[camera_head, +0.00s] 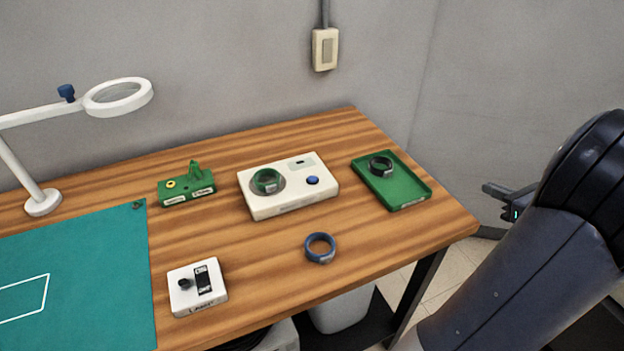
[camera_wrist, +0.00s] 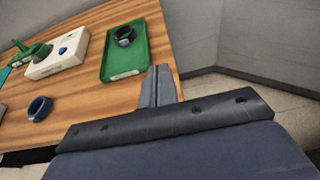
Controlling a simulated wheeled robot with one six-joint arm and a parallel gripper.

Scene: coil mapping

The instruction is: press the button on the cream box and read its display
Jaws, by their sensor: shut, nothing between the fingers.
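The cream box (camera_head: 290,203) sits on the wooden table in the head view. Its blue button (camera_head: 312,180) is on the right of its top, with a small dark display (camera_head: 300,162) behind it. I cannot read anything on the display. In the wrist view the box (camera_wrist: 52,66) and blue button (camera_wrist: 62,50) show at the upper left. My gripper (camera_head: 487,188) is shut and empty, off the table's right end. In the wrist view its fingers (camera_wrist: 160,75) are together, apart from the box.
A green tray (camera_head: 412,190) holding a dark ring (camera_head: 381,166) stands right of the box. A blue ring (camera_head: 320,247) lies in front. A green block (camera_head: 186,187), a white switch box (camera_head: 197,289), a teal mat (camera_head: 105,280) and a lamp (camera_head: 42,203) are left.

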